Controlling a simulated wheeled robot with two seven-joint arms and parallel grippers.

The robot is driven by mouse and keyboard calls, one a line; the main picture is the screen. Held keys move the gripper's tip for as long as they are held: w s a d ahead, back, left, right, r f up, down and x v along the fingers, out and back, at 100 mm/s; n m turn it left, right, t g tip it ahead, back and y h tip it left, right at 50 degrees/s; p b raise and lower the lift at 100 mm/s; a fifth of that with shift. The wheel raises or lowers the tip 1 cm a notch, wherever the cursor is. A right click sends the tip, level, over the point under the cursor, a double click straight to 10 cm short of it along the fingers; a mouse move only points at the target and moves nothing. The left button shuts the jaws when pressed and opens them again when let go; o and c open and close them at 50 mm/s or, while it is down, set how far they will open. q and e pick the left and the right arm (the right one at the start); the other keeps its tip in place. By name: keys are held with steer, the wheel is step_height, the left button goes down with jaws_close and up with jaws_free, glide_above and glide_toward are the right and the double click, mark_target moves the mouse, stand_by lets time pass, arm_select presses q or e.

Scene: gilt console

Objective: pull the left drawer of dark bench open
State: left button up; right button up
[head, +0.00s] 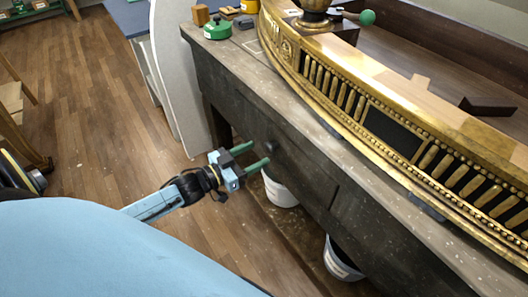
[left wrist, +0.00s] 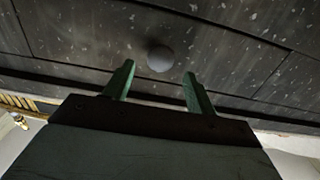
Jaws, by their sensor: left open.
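The dark bench (head: 232,84) stands across the right of the head view, with drawer fronts under its top. The left drawer (head: 245,118) is flush with the bench front. Its round dark knob (head: 271,146) shows near my left gripper (head: 250,157). That gripper is open, its two green fingers pointing at the drawer front. In the left wrist view the knob (left wrist: 160,58) lies just beyond and between the fingertips (left wrist: 158,82), with no visible contact. My right gripper is in neither view.
A long gilt console piece (head: 400,115) lies on the bench top. White buckets (head: 280,192) (head: 340,262) stand beneath. The wooden floor (head: 90,120) to the left is mostly clear.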

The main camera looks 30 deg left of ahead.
mark_target(266, 149)
arm_select(q)
steer(key=shift+b+x, duration=0.35)
steer(key=shift+x, duration=1.65)
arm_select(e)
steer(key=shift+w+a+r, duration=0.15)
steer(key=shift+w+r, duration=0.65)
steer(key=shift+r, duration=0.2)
arm_select(q)
steer(key=shift+c, duration=0.4)
jaws_close()
